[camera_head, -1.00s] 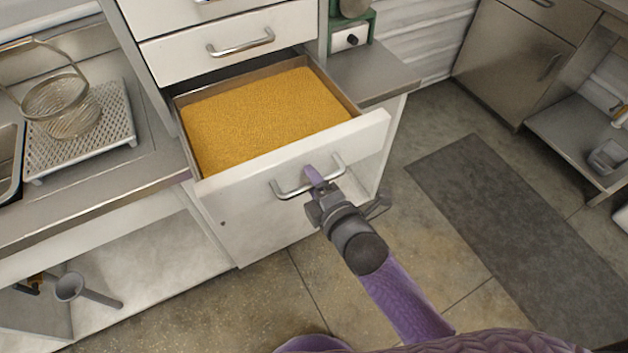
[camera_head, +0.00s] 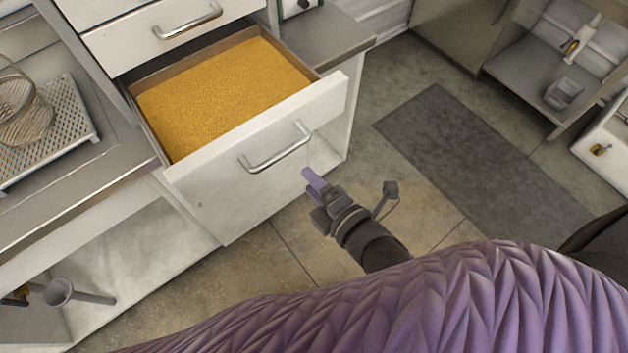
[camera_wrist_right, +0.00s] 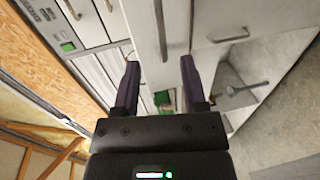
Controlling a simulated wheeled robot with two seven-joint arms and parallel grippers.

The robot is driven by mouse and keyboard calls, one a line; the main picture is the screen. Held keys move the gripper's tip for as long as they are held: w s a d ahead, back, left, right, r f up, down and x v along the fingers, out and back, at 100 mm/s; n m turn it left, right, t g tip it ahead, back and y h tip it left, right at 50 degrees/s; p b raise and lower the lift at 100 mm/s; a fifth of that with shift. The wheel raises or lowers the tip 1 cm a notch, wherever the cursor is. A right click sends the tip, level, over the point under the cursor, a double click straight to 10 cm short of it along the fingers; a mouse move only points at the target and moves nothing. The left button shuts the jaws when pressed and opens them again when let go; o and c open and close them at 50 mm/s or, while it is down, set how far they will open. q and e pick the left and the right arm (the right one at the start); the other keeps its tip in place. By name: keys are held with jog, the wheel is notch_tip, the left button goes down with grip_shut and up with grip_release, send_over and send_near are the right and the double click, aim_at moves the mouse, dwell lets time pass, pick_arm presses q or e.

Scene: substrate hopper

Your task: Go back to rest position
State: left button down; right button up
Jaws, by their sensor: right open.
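My right gripper (camera_head: 314,184) is in front of the open drawer, below and to the right of its handle (camera_head: 276,148), and apart from it. In the right wrist view my gripper (camera_wrist_right: 160,75) has its two purple fingers spread wide with nothing between them. The drawer (camera_head: 258,130) is pulled out and filled with yellow-orange grains (camera_head: 222,95). My left gripper does not show in either view.
A counter (camera_head: 100,165) with a perforated tray (camera_head: 62,130) and a wire basket (camera_head: 22,110) is at left. A scoop (camera_head: 62,292) lies in the lower cabinet. A dark mat (camera_head: 470,160) covers floor to the right. A shelf with a grey container (camera_head: 563,93) is at far right.

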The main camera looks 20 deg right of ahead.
jog(key=s+d+f+m+g+h+b, duration=0.1)
jog(key=s+d+f+m+g, duration=0.15)
jog(key=f, duration=0.45)
jog(key=s+d+f+m+g+h, duration=0.1)
jog(key=s+f+m+g, duration=0.2)
jog(key=f, duration=0.4)
jog(key=s+d+f+m+g+h+b, duration=0.1)
jog(key=s+d+f+m+h, duration=0.2)
jog(key=f, duration=0.4)
jog(key=s+d+f+m+g, duration=0.1)
jog(key=s+f+m+g, duration=0.3)
jog(key=s, duration=0.5)
jog(key=s+d+f+m+g+b, duration=0.1)
jog(key=s+d+f+m+g, duration=0.1)
jog(key=s+f+m, duration=0.5)
jog(key=s+g, duration=0.1)
jog(key=s, duration=0.2)
jog(key=shift+f+g+h, duration=0.25)
jog(key=shift+g+h, duration=0.05)
jog(key=shift+g, duration=0.05)
